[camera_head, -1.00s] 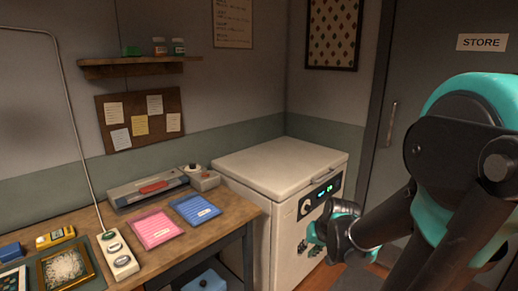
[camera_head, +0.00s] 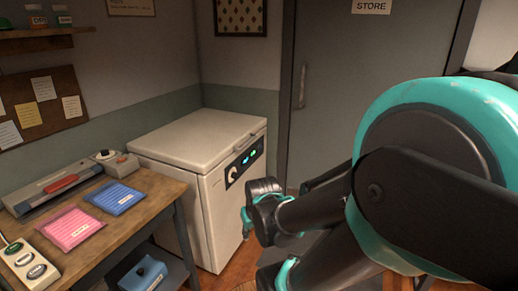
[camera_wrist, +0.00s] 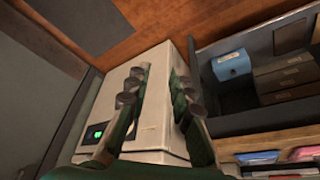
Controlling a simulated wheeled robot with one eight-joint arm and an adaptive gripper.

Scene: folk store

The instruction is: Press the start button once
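No button can be read as a start button. A white control box (camera_head: 33,264) with a green button (camera_head: 13,248) and grey buttons lies on the workbench at the lower left. The white chest unit (camera_head: 190,165) has a dark front panel (camera_head: 246,162) with a knob and lit green-blue displays; a display also shows in the wrist view (camera_wrist: 97,132). My gripper (camera_head: 252,212) is in front of the chest unit's right side, below the panel, and hides part of its lower front. In the wrist view my gripper's fingers (camera_wrist: 160,78) are apart with nothing between them.
The wooden workbench (camera_head: 150,205) carries a laminator-like device (camera_head: 55,188), a small box with a knob (camera_head: 113,162), and pink (camera_head: 70,228) and blue (camera_head: 114,197) packets. A blue box (camera_head: 143,274) sits on its lower shelf. A grey door (camera_head: 345,100) stands behind my arm.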

